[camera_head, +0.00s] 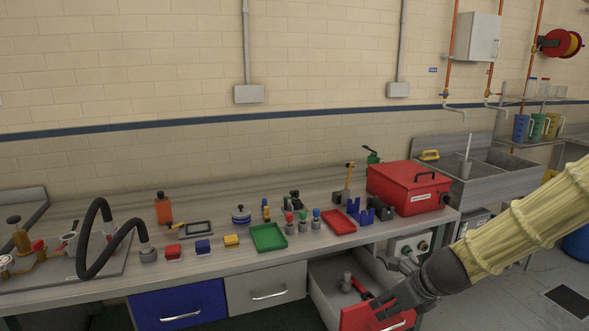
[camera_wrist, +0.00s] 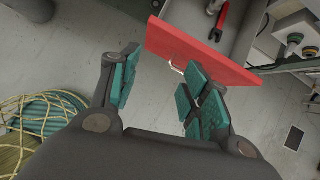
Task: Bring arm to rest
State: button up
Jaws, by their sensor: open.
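My gripper (camera_head: 384,288) is open and empty, in front of the bench at the lower right of the head view. In the wrist view my gripper (camera_wrist: 155,92) shows its two teal-padded fingers spread apart over the grey floor. The right finger overlaps the red drawer front (camera_wrist: 205,58) in that view; I cannot tell if they touch. In the head view the drawer with the red front (camera_head: 358,318) is pulled open, and my gripper partly covers it. Inside lie a grey cylindrical part (camera_head: 346,283) and a red-handled tool (camera_head: 361,287).
The bench top holds a green tray (camera_head: 268,238), a red tray (camera_head: 338,222) and a red box (camera_head: 408,188). A blue drawer (camera_head: 178,305) and a grey drawer (camera_head: 266,287) are shut. A sink (camera_head: 490,172) stands at the right. Coiled hose (camera_wrist: 45,112) lies on the floor.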

jog(key=s+d+f+n+g+h+b, duration=0.1)
jog(key=s+f+n, duration=0.45)
jog(key=f, duration=0.35)
jog(key=s+d+f+n+g+h, duration=0.1)
jog(key=s+f+n, duration=0.45)
jog(key=f, duration=0.35)
jog(key=s+f+n+g+h+b, duration=0.1)
jog(key=s+f+n+g, duration=0.1)
jog(key=s+f+n, duration=0.5)
jog(key=s+a+f+n+g+b, duration=0.1)
jog(key=s+a+f+n+b, duration=0.1)
jog(key=s+f+n, duration=0.9)
jog(key=s+f, duration=0.3)
jog(key=s, duration=0.4)
jog(key=shift+s+f+g, duration=0.15)
jog(key=shift+f+g, duration=0.05)
jog(key=shift+g, duration=0.1)
jog(key=shift+a, duration=0.1)
